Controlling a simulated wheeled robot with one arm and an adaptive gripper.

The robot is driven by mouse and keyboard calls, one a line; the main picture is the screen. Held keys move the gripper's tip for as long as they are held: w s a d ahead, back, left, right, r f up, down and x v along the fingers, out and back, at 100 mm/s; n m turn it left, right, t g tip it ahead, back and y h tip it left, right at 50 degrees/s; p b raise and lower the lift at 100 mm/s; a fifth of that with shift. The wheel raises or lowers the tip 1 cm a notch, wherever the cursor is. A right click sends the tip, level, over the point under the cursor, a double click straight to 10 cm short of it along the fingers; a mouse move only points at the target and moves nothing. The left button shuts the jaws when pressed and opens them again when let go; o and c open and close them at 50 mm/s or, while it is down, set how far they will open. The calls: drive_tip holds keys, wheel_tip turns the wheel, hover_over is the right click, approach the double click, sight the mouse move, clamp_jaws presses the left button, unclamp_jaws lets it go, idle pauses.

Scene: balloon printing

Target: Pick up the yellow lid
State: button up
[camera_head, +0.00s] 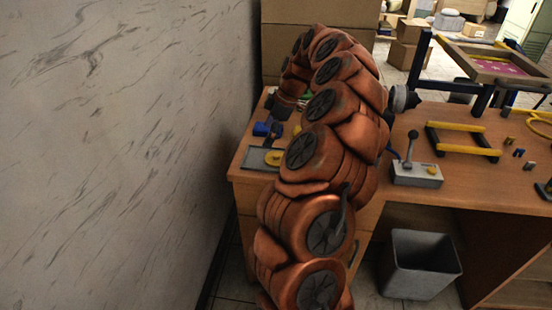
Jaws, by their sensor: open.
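A small round yellow piece (275,158), which looks like the yellow lid, lies on a flat grey plate (255,158) at the table's left front corner. My copper-coloured arm rises in front of the table and curls over to the left. My gripper (277,112) is dark and small at its end, pointing down above the left part of the table, behind the yellow piece. It is open, and I see nothing held in it. The arm hides part of the table and the right end of the grey plate.
Small blue parts (262,129) lie between the gripper and the plate. A grey box with a lever (416,174) and a yellow-and-black frame (463,127) stand on the right. A wall (120,150) closes off the left. A grey bin (421,264) stands below.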

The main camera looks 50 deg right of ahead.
approach(277, 155)
drive_tip(key=shift+s+a+f, duration=0.1)
drive_tip(key=shift+a+f, duration=0.45)
drive_tip(key=shift+d+f, duration=0.1)
drive_tip(key=shift+f, duration=0.15)
drive_tip(key=shift+p+x, duration=0.85)
drive_tip(key=shift+x, duration=0.7)
drive_tip(key=p+x, duration=0.1)
drive_tip(key=x, duration=0.3)
drive_tip(key=shift+w+p, duration=0.35)
drive_tip(key=shift+c, duration=0.2)
drive_tip(key=shift+s, duration=0.1)
drive_tip(key=c, duration=0.8)
drive_tip(key=shift+f, duration=0.1)
drive_tip(key=shift+c, duration=0.2)
